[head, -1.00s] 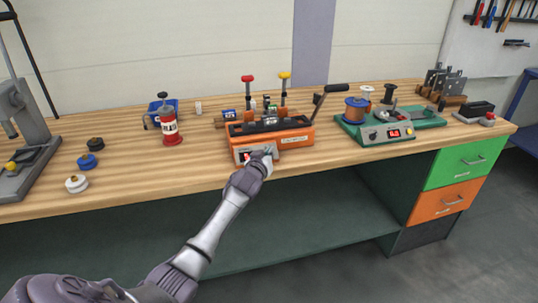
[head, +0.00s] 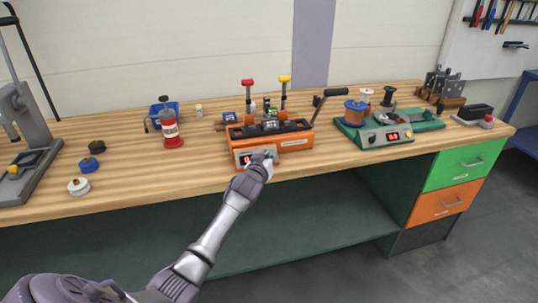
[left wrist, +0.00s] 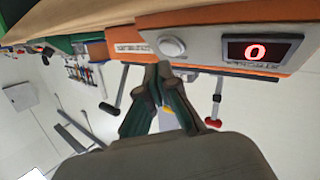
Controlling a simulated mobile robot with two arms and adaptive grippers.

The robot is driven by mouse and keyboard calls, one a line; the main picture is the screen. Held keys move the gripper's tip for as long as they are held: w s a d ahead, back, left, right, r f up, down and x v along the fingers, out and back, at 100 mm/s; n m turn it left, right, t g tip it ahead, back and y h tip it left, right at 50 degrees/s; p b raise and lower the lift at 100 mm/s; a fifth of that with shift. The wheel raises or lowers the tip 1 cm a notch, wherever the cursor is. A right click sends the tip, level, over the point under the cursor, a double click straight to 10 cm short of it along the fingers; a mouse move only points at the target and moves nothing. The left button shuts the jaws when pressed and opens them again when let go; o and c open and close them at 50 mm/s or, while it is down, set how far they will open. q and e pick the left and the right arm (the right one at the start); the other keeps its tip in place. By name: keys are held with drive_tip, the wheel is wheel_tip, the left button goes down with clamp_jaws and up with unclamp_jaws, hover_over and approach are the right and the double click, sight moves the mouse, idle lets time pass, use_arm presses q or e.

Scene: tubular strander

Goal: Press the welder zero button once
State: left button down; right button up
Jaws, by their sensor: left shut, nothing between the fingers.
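The welder is an orange bench machine (head: 297,142) with a grey front panel, also seen upside down in the left wrist view (left wrist: 205,15). Its red display (head: 246,160) reads 0 in the left wrist view (left wrist: 257,51). A round pale button or knob (left wrist: 171,46) sits beside the display. My left gripper (head: 265,157) is shut and empty in front of the panel. In the left wrist view its fingertips (left wrist: 164,68) are close to the round control; I cannot tell whether they touch. In the head view the hand largely hides that control. My right gripper is not in view.
Red and yellow handled levers (head: 285,92) and a black-handled lever (head: 330,94) rise from the welder. A green machine (head: 400,130) stands to the right, a red bottle (head: 171,134) to the left. The bench front between the welder and bottle is clear.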

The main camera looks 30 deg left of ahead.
use_arm(q)
drive_tip(key=s+d+r+p, duration=0.1)
drive_tip(key=p, duration=0.1)
drive_tip(key=s+d+r+p, duration=0.1)
drive_tip(key=r+p, duration=0.1)
drive_tip(key=p, duration=0.1)
drive_tip(key=shift+s+d+r, duration=0.15)
drive_tip(key=shift+d+r, duration=0.15)
drive_tip(key=shift+d, duration=0.1)
drive_tip(key=shift+f, duration=0.15)
idle(0.7)
